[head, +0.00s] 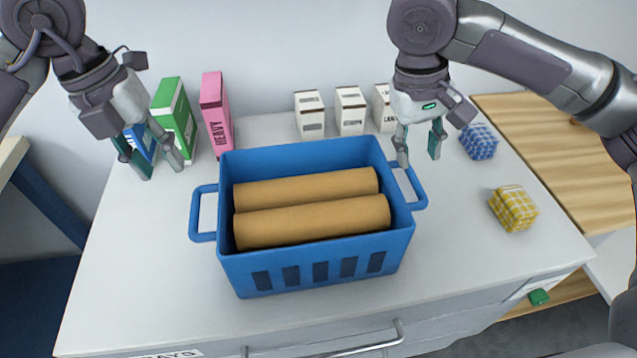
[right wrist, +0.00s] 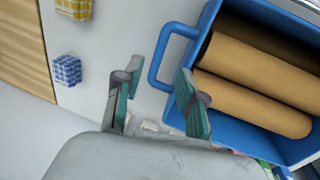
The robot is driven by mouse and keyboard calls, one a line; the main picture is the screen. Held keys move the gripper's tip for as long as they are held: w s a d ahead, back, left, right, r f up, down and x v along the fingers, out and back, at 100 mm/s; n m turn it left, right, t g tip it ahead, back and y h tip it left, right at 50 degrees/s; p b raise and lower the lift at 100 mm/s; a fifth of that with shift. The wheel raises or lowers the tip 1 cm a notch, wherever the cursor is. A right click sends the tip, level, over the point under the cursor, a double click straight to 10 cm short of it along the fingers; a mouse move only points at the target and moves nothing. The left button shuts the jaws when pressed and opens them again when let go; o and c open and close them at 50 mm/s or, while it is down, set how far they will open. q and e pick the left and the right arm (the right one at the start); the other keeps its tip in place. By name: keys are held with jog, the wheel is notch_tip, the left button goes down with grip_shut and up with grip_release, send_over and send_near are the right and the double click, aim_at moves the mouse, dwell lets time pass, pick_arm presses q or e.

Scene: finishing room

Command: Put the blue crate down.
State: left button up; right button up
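The blue crate (head: 318,272) stands upright on the white worktop (head: 130,290), with two brown rolls (head: 312,220) lying in it. Its left handle (head: 194,213) and right handle (head: 418,187) are both free. My left gripper (head: 160,166) is open and empty, up and left of the left handle, clear of the crate. My right gripper (head: 419,150) is open and empty, just above and behind the right handle. In the right wrist view its two fingers (right wrist: 157,98) are spread apart, and the crate's handle (right wrist: 156,65) shows beyond them with nothing gripping it.
Behind the crate stand a green box (head: 174,115), a pink box (head: 215,115) and three white cartons (head: 350,110). A blue checked block (head: 479,141) and a yellow checked block (head: 514,208) lie to the right. The front left of the worktop is clear.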

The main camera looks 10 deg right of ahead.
jog(key=v, duration=0.2)
jog(key=shift+a+r, duration=0.1)
jog(key=shift+r, duration=0.15)
